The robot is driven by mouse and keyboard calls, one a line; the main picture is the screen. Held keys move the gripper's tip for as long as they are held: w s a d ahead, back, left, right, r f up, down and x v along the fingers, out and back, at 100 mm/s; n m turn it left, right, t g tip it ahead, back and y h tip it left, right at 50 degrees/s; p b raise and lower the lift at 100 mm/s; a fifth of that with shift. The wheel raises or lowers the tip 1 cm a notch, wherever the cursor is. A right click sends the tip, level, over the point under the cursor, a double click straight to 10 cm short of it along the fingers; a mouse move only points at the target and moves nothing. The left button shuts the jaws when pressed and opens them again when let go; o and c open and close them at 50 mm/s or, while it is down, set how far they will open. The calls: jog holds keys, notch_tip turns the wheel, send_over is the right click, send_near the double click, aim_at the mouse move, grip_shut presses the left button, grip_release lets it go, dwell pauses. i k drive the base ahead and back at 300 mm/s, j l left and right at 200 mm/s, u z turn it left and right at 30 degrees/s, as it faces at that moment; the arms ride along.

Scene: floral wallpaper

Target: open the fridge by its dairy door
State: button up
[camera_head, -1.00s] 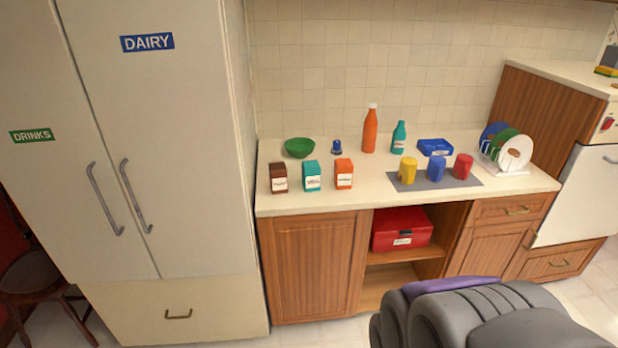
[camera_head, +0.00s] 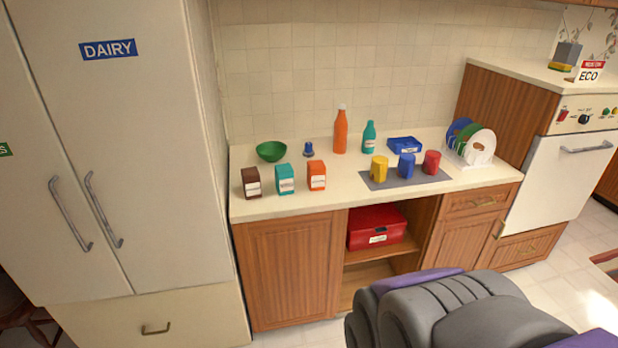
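The fridge stands at the left of the head view. Its dairy door (camera_head: 133,160) is the right-hand one, with a blue DAIRY label (camera_head: 108,49) near the top. The dairy door handle (camera_head: 103,209) is a vertical metal bar by the seam between the doors. The left door (camera_head: 50,215) has its own metal handle (camera_head: 70,213) and a green label cut off at the picture's edge. Both doors are shut. Part of my arm shows at the bottom right, in front of the counter and apart from the fridge. My gripper is not in view.
A counter (camera_head: 330,204) right of the fridge holds cartons, bottles, a green bowl (camera_head: 271,151), cups on a grey mat and a plate rack. A red box (camera_head: 376,228) sits on the shelf below. A white oven (camera_head: 556,180) stands farther right. A drawer (camera_head: 150,318) is under the fridge doors.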

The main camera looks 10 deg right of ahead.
aim_at(117, 80)
jog(key=i+j+u, duration=0.15)
jog(key=i+j, duration=0.6)
jog(key=i, duration=0.05)
